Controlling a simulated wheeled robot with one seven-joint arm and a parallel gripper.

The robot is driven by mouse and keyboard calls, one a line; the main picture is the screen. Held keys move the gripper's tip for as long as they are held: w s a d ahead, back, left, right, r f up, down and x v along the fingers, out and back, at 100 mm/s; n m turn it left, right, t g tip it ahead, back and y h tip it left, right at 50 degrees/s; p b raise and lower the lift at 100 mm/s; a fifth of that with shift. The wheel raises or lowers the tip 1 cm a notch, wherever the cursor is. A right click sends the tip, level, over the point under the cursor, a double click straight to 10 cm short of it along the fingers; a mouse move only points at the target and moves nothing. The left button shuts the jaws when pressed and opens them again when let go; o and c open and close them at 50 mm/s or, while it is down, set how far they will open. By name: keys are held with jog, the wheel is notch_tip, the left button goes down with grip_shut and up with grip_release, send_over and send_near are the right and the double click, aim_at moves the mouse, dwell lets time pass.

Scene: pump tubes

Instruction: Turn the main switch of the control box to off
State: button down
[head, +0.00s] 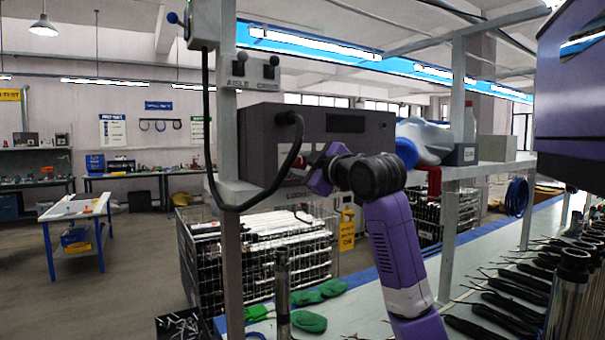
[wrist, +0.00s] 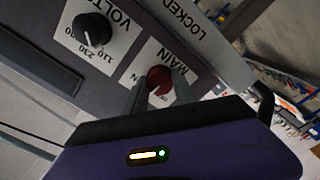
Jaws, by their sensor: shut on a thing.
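The control box (head: 258,140) is a dark grey box on a shelf in the head view. Its front also fills the upper part of the wrist view, upside down. The main switch (wrist: 159,78) is a red knob on a white plate lettered MAIN. My gripper (wrist: 160,88) has its two grey fingers on either side of the red knob, shut on it. In the head view my gripper (head: 318,172) is at the box's lower front, and my arm hides part of that face. Which way the switch points is hard to tell.
A black voltage knob (wrist: 92,29) sits beside the main switch. A lettered LOCKED strip is close by. A thick black cable (head: 293,150) loops from the box. A post (head: 228,110) stands left of it, and a blue-capped bag (head: 428,143) lies right.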

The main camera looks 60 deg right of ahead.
jog(key=n+b, duration=0.2)
jog(key=n, duration=0.3)
jog(key=shift+f+n+b, duration=0.15)
jog(key=shift+n+b, duration=0.15)
jog(key=shift+b, duration=0.1)
jog(key=shift+n+b, duration=0.9)
jog(key=shift+n, duration=1.2)
jog(key=c, duration=1)
grip_release()
jog(key=shift+s+a, duration=0.1)
jog(key=b+v, duration=0.2)
jog(key=v, duration=0.5)
jog(key=shift+s+a, duration=0.15)
jog(key=shift+s, duration=0.15)
